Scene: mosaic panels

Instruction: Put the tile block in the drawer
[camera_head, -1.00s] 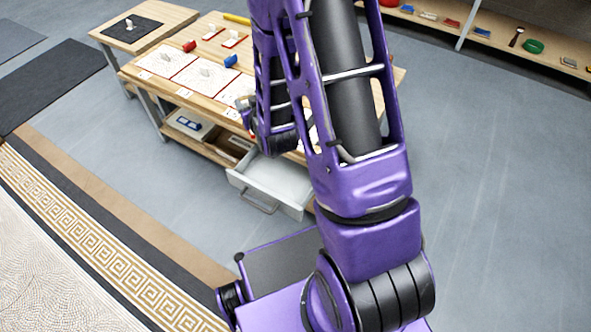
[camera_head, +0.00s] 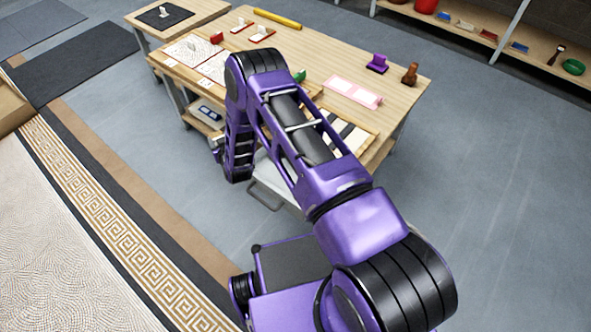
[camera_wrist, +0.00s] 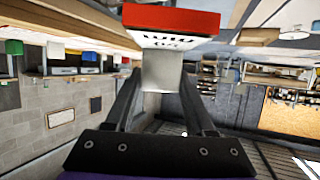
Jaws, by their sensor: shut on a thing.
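In the wrist view, my gripper (camera_wrist: 162,95) is shut on the pale handle of the tile block (camera_wrist: 170,22), which has a red slab and a white layer with dark marks. The block shows at the top of that view, clear of other things. In the head view, the end of my arm hangs at the left of the open drawer, and the fingers and block are hidden there. The drawer (camera_head: 268,197) is pulled out under the table's front, with its handle toward me. My arm covers most of its inside.
The wooden table (camera_head: 335,52) holds white panels (camera_head: 192,50), two red-edged blocks with white handles (camera_head: 262,33), a purple block (camera_head: 377,63), a brown stamp-like piece (camera_head: 410,74) and a yellow bar (camera_head: 277,19). A low shelf (camera_head: 455,33) stands behind. The floor in front is clear.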

